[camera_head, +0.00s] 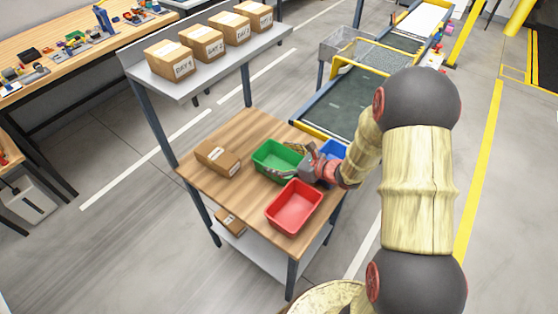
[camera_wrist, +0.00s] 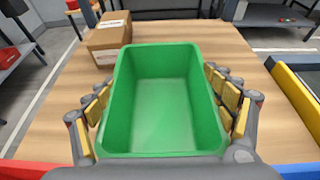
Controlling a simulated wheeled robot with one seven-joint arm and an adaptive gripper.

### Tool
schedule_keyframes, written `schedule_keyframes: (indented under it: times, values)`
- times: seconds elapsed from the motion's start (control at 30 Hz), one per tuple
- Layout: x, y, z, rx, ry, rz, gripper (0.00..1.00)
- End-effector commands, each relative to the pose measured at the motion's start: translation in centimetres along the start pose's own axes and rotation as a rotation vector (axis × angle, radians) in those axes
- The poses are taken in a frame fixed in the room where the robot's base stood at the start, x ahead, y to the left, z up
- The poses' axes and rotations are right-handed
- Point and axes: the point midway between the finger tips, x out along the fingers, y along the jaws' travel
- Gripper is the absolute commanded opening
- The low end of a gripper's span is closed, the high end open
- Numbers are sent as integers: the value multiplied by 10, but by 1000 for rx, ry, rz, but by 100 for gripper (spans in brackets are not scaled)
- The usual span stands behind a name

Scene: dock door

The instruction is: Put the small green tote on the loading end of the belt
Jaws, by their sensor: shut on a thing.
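The small green tote (camera_head: 277,160) stands upright and empty on a wooden-topped packing table (camera_head: 200,188), between a red tote and a blue tote. My gripper (camera_head: 292,160) reaches it from the right in the head view. In the wrist view my gripper (camera_wrist: 165,112) has its padded fingers at both long sides of the green tote (camera_wrist: 162,85), shut on it. I cannot tell whether the tote is lifted. The belt (camera_head: 342,105), dark with a yellow-edged near end, lies just behind the table.
A red tote (camera_head: 293,206) and a blue tote (camera_head: 333,150) stand close beside the green one. A cardboard box (camera_head: 218,158) is at the left of the tabletop. A raised shelf (camera_head: 207,70) with labelled boxes rises behind the table.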

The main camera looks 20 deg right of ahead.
Motion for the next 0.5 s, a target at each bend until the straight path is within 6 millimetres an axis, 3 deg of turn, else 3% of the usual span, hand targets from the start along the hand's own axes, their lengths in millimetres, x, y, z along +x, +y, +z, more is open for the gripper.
schedule_keyframes:
  times: [0.37,0.4,0.5]
  values:
    - [2,-1,-3,-2,-2,-1,53]
    - [1,0,-2,-1,-1,-1,85]
    - [1,0,-2,-1,-1,-1,90]
